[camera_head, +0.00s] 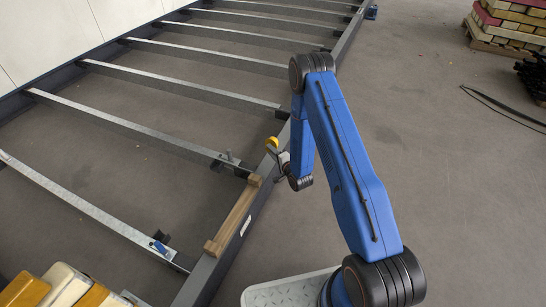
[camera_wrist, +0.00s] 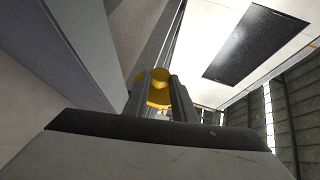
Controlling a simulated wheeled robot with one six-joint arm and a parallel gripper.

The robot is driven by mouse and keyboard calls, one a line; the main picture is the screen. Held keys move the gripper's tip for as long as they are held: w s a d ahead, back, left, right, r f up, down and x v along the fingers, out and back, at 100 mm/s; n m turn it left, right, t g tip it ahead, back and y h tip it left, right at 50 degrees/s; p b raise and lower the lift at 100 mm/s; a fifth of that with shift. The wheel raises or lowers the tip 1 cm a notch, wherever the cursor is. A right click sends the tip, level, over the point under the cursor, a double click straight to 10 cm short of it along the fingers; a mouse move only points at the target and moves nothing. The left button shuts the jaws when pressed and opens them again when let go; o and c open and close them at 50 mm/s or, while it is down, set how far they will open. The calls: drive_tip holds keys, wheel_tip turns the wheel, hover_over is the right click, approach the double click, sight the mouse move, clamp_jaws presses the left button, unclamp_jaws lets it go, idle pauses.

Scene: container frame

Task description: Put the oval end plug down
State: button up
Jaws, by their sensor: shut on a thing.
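The oval end plug is the yellow piece (camera_head: 272,142) at the end of my arm, near the long dark side rail of the container frame (camera_head: 262,205). My gripper (camera_head: 276,153) is small and partly hidden by my arm in the head view. In the wrist view, the yellow plug (camera_wrist: 159,92) sits between the two dark fingers of my gripper (camera_wrist: 160,100), which are shut on it. I cannot tell whether the plug touches the rail.
A wooden block (camera_head: 233,218) lies along the side rail. Metal cross members (camera_head: 150,131) span the frame. A small clamp-like piece (camera_head: 228,160) stands at one cross member's end. Stacked yellow and red blocks (camera_head: 510,22) stand far right.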

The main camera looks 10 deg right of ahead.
drive_tip(key=shift+f, duration=2.4)
drive_tip(key=shift+f, duration=0.1)
drive_tip(key=o, duration=0.9)
drive_tip(key=shift+o, duration=0.2)
drive_tip(key=v, duration=1.2)
drive_tip(key=shift+r, duration=0.2)
